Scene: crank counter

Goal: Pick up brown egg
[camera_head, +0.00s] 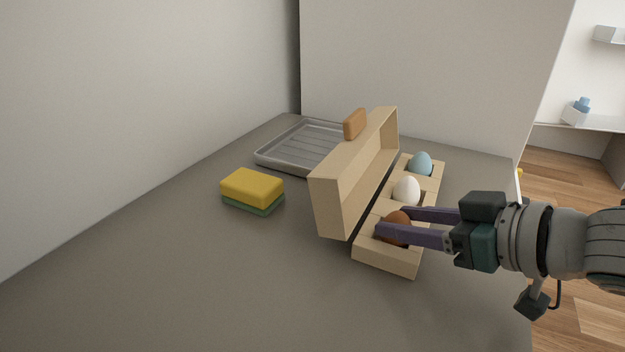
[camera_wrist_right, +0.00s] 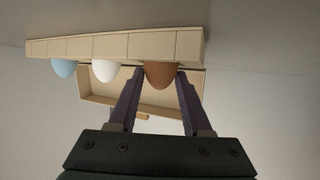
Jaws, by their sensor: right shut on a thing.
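The brown egg (camera_head: 396,224) sits in the front compartment of a light wooden egg box (camera_head: 386,259). The box lid (camera_head: 343,191) stands open on the left side. My right gripper (camera_head: 394,222) comes in from the right, with its two purple fingers shut on the brown egg, one on each side. In the right wrist view the brown egg (camera_wrist_right: 160,74) shows between the fingertips, still at the box. A white egg (camera_head: 406,190) sits in the middle compartment and a blue egg (camera_head: 421,163) in the far one. My left gripper is not in view.
A yellow and green sponge (camera_head: 252,189) lies on the grey counter (camera_head: 200,290) left of the box. A grey ribbed tray (camera_head: 296,150) lies behind the lid. Walls bound the counter at the left and back. The front counter is clear.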

